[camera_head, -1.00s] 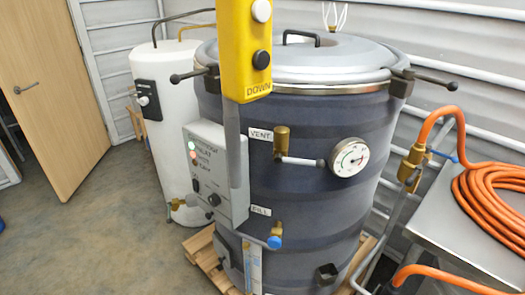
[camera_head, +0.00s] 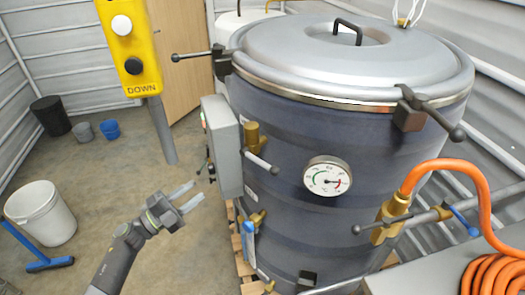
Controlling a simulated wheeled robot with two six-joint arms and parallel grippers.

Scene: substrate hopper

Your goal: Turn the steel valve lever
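A brass valve (camera_head: 390,220) sits on the pipe at right, under the orange hose. A thin grey steel lever (camera_head: 370,226) sticks out from it to the left and ends in a dark ball. Another brass valve (camera_head: 252,136) on the drum's front has a short pale lever (camera_head: 260,162) sloping down to the right. My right gripper is not in view.
The big dark drum (camera_head: 300,140) with its dial gauge (camera_head: 327,176) fills the middle. A grey control box (camera_head: 222,148) juts from the drum. A white bucket (camera_head: 40,212) and blue broom stand left; floor between is clear.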

